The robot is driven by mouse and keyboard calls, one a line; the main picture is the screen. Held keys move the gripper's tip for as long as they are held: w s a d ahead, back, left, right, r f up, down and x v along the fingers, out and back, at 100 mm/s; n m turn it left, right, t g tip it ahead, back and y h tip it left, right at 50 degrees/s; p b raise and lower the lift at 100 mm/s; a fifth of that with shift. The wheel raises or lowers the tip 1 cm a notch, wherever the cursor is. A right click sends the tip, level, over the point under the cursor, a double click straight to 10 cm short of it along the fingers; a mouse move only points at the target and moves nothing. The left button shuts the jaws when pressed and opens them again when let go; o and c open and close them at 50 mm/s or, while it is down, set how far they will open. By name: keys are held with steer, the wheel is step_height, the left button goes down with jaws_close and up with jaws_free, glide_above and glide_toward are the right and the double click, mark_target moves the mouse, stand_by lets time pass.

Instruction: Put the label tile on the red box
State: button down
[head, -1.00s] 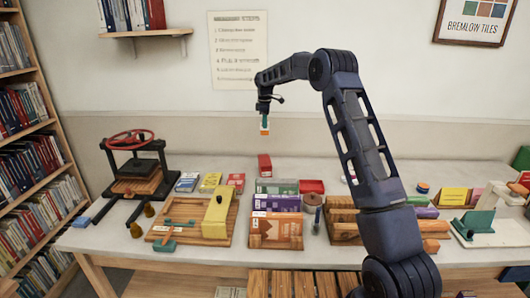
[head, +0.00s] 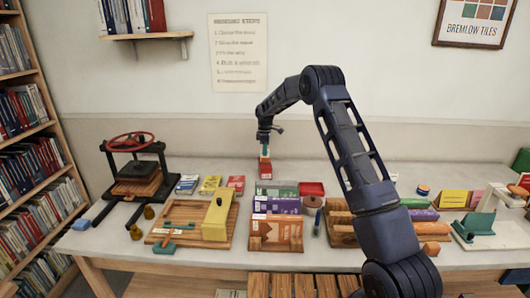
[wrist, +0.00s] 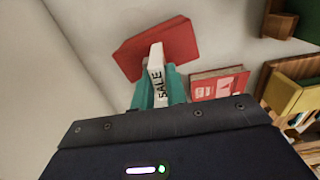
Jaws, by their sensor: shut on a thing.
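My gripper (head: 265,148) points down at the back of the table, with its teal fingers shut on the label tile (wrist: 156,75). The tile is white with the black word SALE in the wrist view, between the fingertips (wrist: 158,88). An orange part shows at its lower end in the head view. The red box (head: 265,171) stands at the back of the table, directly below the tile. In the wrist view the red box (wrist: 178,42) lies just beyond the tile, which overlaps its near edge. I cannot tell whether tile and box touch.
A red-and-white booklet (wrist: 218,84) lies near the box. A press (head: 136,165) stands left. The tabletop behind is clear.

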steer(key=shift+f, duration=0.25)
steer(key=shift+f, duration=0.1)
steer(key=c, duration=1.4)
jaws_free()
step_height(320, 180, up, 12)
steer(key=shift+r, duration=0.2)
